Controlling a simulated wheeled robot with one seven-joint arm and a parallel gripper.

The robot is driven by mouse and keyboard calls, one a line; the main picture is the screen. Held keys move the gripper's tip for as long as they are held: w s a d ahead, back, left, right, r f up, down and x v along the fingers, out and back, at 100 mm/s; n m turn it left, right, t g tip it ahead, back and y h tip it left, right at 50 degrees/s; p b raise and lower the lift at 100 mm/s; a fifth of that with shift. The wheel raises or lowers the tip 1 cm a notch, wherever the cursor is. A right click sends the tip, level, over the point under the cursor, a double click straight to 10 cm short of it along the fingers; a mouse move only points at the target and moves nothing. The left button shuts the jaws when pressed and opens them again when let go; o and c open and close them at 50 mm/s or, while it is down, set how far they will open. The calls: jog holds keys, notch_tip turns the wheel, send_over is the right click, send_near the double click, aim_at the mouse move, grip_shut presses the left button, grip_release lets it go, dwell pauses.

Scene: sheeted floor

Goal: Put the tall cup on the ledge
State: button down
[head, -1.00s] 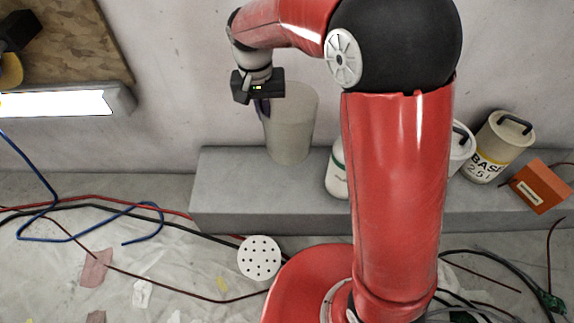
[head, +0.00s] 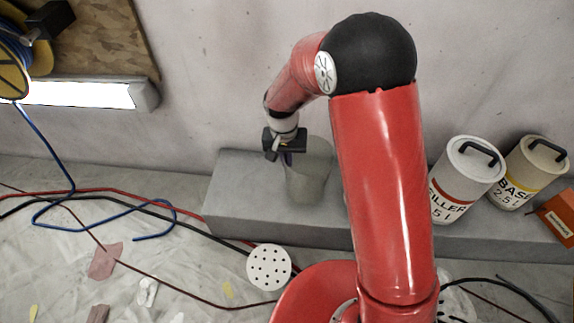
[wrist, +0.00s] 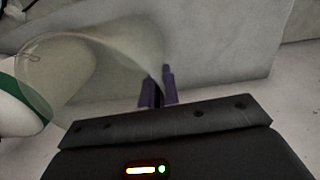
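The tall cup (head: 309,178) is a translucent grey, wide-mouthed tumbler. In the head view it is upright or nearly so, over the top of the grey concrete ledge (head: 238,187). I cannot tell whether its base touches the ledge. My gripper (head: 287,157) is at the cup's upper left rim, pointing down. In the wrist view the purple fingers (wrist: 158,90) are close together with the edge of the cup's see-through wall (wrist: 110,50) between them. They look shut on that wall.
A filler can (head: 467,170) and a base can (head: 532,165) stand on the ledge to the right, with an orange box (head: 557,215) beyond. A white bottle with a green band (wrist: 18,112) shows beside the cup in the wrist view. Cables (head: 110,205) cross the floor.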

jog(key=shift+f, duration=1.65)
jog(key=c, duration=1.6)
grip_release()
jog(key=shift+c, duration=0.2)
notch_tip(320, 180, up, 12)
jog(key=p, duration=0.1)
jog(key=shift+a+r, duration=0.25)
jog(key=shift+a, duration=0.05)
